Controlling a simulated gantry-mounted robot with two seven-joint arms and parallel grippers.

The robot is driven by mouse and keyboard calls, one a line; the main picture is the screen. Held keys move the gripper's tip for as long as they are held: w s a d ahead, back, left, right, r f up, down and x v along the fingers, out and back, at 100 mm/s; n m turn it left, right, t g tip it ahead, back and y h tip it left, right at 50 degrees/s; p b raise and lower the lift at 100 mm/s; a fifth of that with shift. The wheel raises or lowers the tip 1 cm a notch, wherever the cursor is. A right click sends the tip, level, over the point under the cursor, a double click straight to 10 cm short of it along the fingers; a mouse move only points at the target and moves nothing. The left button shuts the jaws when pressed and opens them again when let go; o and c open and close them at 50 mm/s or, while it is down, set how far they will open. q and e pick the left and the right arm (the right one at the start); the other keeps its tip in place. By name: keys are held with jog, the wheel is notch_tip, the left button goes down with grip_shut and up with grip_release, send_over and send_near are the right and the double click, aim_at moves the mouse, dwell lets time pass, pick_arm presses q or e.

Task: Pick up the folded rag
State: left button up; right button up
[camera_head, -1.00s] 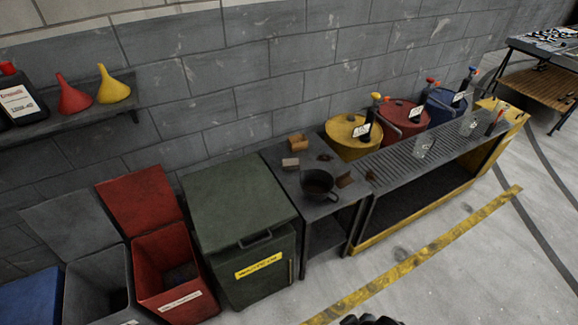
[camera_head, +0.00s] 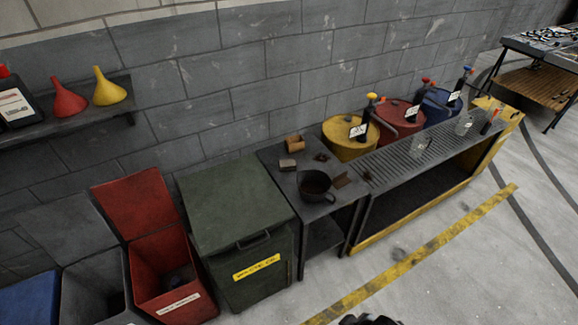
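No folded rag can be made out for certain. Several small pieces lie on the small dark table (camera_head: 276,160): an orange-brown block (camera_head: 295,143), a pale brown block (camera_head: 288,165), a flat dark brown piece (camera_head: 321,157) and a reddish-brown piece (camera_head: 342,180). They are too small to tell whether one is a rag. A dark mug-like pan (camera_head: 315,186) stands among them. A dark part of mine, probably my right gripper (camera_head: 370,321), shows at the bottom edge, well short of the table; its fingers are cut off. My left gripper is not in view.
A green lidded bin (camera_head: 235,205) stands left of the table, then an open red bin (camera_head: 150,270) and a grey one (camera_head: 90,285). Right are a slatted bench (camera_head: 400,160) and yellow, red and blue drums (camera_head: 350,140). The floor (camera_head: 470,270) in front is clear.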

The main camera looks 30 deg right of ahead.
jog(key=shift+a, duration=0.15)
jog(key=o, duration=1)
jog(key=shift+w, duration=0.15)
